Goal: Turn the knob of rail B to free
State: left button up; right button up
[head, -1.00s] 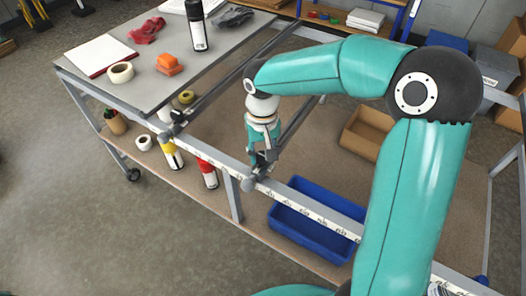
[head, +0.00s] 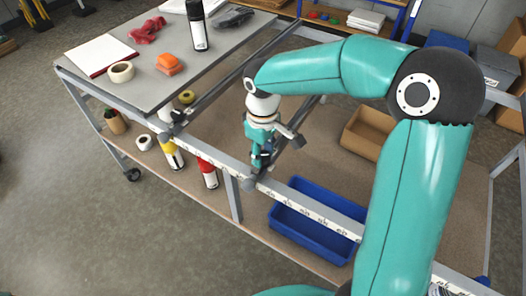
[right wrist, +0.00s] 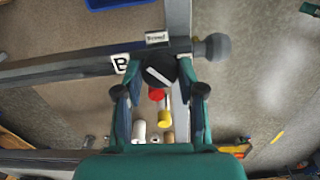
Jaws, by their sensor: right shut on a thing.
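My right gripper (head: 261,165) reaches down to the front beam of the frame, at the near end of a dark rail. In the right wrist view it (right wrist: 160,85) is shut on a round black knob (right wrist: 158,71), with a finger on each side. A white label "B" (right wrist: 121,64) sits on the rail (right wrist: 60,68) to the left of the knob. A small label (right wrist: 157,38) with blurred text is above the knob. In the head view the gripper largely hides the knob. My left gripper is not in view.
The front beam (head: 315,208) carries a printed scale. A grey ball-shaped end (right wrist: 217,47) sticks out beside the knob. A blue bin (head: 305,240) and a cardboard box (head: 367,135) stand on the lower shelf. The grey tabletop (head: 120,90) holds tape and a black bottle.

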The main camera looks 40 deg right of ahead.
aim_at(263, 155)
jog(key=n, duration=0.5)
jog(key=shift+r+n, duration=0.1)
jog(key=shift+n, duration=0.2)
jog(key=shift+n+p, duration=0.5)
jog(key=shift+n, duration=1.7)
jog(key=o, duration=1.1)
jog(key=shift+o, duration=0.2)
notch_tip(263, 155, up, 12)
